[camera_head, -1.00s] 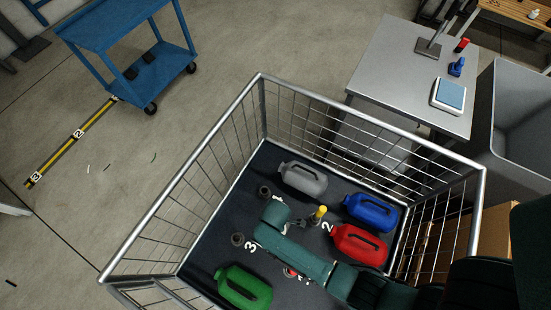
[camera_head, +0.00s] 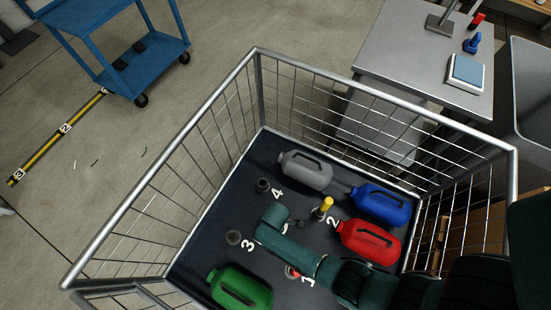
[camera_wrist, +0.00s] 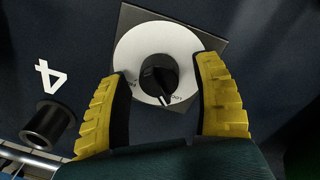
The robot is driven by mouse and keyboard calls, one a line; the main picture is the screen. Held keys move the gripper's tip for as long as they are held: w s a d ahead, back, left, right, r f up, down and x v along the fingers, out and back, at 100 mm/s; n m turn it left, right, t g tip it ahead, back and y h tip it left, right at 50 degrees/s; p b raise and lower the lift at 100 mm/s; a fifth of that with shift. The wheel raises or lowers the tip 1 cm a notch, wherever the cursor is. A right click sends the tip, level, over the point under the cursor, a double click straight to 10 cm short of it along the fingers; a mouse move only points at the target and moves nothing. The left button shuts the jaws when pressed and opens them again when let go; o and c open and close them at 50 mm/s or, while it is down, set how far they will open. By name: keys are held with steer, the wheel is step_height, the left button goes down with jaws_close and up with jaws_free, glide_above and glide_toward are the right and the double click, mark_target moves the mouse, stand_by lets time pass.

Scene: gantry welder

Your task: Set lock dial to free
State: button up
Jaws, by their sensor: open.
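The lock dial (camera_wrist: 130,48) is a white disc on a dark square plate, seen in the wrist view. A black knob (camera_wrist: 158,78) with a pale pointer mark sits at its centre. The pointer mark faces the lower part of the disc, slightly right. My gripper (camera_wrist: 164,70) is open, with one yellow ribbed finger on each side of the knob. I see gaps between the fingers and the knob. In the head view, my arm reaches into the wire cage and hides the dial.
The wire cage (camera_head: 160,168) surrounds the dark floor. Grey (camera_head: 305,170), blue (camera_head: 381,204), red (camera_head: 368,241) and green (camera_head: 240,288) jugs lie around my arm. A yellow-topped post (camera_head: 325,205) stands near number 2. A black post (camera_wrist: 48,124) stands near number 4.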

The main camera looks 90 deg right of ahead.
jaws_close()
stand_by(0.3)
steer(key=shift+m, duration=0.3)
steer(key=m+p, duration=0.1)
steer(key=m, duration=0.2)
steer(key=shift+m+p, duration=0.3)
steer(key=shift+m, duration=0.1)
steer(key=m, duration=0.4)
steer(key=shift+p, duration=0.35)
steer(key=m, duration=0.5)
steer(key=shift+g, duration=0.3)
steer(key=shift+s+f+m+y, duration=0.1)
steer(key=shift+m+y, duration=0.2)
steer(key=shift+m, duration=2)
